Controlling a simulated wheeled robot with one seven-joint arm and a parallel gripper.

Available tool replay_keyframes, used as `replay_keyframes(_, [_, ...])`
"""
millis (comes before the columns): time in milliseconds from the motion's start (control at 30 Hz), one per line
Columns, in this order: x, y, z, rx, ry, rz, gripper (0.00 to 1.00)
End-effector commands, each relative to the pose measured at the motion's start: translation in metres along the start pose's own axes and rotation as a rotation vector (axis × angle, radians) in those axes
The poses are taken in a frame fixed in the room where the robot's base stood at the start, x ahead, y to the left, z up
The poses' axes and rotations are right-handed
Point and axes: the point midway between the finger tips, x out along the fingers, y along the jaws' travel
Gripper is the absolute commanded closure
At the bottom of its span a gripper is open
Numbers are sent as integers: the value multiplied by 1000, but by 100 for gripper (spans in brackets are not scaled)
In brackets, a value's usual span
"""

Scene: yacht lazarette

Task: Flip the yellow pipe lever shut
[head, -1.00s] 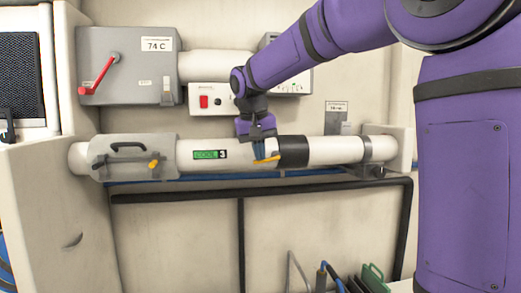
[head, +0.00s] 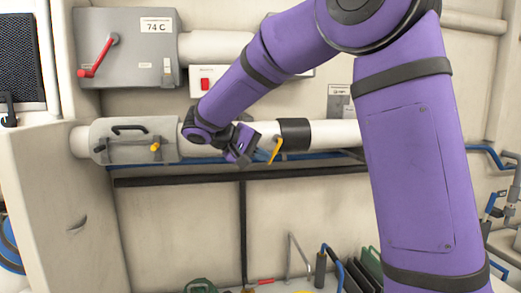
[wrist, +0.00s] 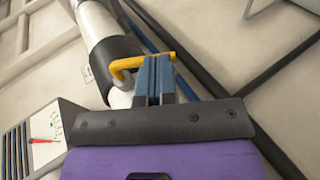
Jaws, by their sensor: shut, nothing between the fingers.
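The yellow pipe lever (head: 275,150) is on the white pipe (head: 333,133), beside the black collar (head: 294,133). In the head view it slants steeply, its lower end slightly left. My gripper (head: 263,155) is shut and empty, its blue fingers just left of the lever. In the wrist view the lever (wrist: 124,67) bends from the collar (wrist: 113,65) across behind the shut blue finger tips (wrist: 154,66). The fingers hide part of it, and I cannot tell whether they touch it.
A grey clamp housing (head: 105,140) with a small orange knob (head: 155,147) sits on the pipe's left part. Above is a grey box (head: 125,55) with a red handle (head: 98,55). A black rail (head: 180,181) runs below the pipe. Tools stand at the bottom.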

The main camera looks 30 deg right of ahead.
Motion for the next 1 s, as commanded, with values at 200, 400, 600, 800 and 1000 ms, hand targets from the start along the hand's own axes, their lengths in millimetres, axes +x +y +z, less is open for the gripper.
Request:
replay_keyframes(200, [9,-3,2,3,-2,-4,100])
replay_keyframes(400, [15,-4,3,5,-1,-6,100])
replay_keyframes(600, [18,-5,4,4,-2,-6,100])
replay_keyframes(800, [20,-5,4,4,-3,-6,100])
replay_keyframes(1000, [21,-5,4,3,-6,-6,100])
